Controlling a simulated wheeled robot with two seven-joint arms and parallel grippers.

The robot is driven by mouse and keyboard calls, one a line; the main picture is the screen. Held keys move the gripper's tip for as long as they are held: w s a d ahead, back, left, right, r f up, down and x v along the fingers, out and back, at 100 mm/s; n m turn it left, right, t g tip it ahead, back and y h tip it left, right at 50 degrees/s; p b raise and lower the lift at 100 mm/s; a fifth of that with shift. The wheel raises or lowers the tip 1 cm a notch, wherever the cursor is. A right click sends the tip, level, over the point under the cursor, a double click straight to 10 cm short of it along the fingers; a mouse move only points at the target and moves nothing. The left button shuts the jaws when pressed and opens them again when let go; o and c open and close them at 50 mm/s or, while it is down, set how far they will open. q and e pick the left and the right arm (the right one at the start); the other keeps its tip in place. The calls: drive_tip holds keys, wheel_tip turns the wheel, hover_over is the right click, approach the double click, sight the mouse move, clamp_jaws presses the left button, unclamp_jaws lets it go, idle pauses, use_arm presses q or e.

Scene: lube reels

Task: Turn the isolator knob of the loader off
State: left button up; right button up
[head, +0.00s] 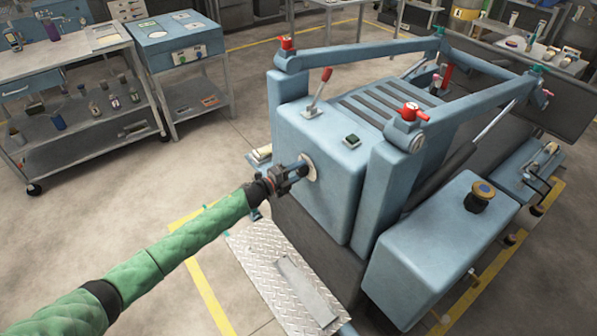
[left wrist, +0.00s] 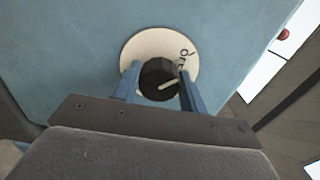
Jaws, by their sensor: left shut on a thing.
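The loader is the blue machine (head: 318,150) in the middle of the head view. Its isolator plate (head: 309,166) is a pale disc on the side facing my left arm. In the left wrist view the round cream plate (left wrist: 145,48) carries dark markings at its upper right. The black isolator knob (left wrist: 155,72) sits on the plate, with a pale pointer line slanting slightly up to the right. My left gripper (head: 299,170) is at the plate, its two blue fingers (left wrist: 158,88) shut on the knob from both sides. My right gripper is not in view.
A lever with a red grip (head: 321,88) stands on the loader above the plate. A metal tread plate (head: 270,262) lies low below my left arm. A blue box with a dark knob (head: 480,196) is at the right. Trolleys (head: 90,105) stand at the left, with clear floor between.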

use_arm(q)
drive_tip(key=o, duration=1)
drive_tip(key=shift+a, duration=0.1)
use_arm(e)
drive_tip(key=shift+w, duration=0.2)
use_arm(q)
drive_tip(key=shift+s+a+f, duration=0.1)
drive_tip(key=shift+s, duration=0.05)
drive_tip(key=shift+s+a+b, duration=0.15)
drive_tip(key=shift+a+b, duration=0.15)
drive_tip(key=b+v, duration=0.2)
drive_tip(key=v, duration=0.4)
drive_tip(key=shift+s+a, duration=0.25)
drive_tip(key=shift+a, duration=0.05)
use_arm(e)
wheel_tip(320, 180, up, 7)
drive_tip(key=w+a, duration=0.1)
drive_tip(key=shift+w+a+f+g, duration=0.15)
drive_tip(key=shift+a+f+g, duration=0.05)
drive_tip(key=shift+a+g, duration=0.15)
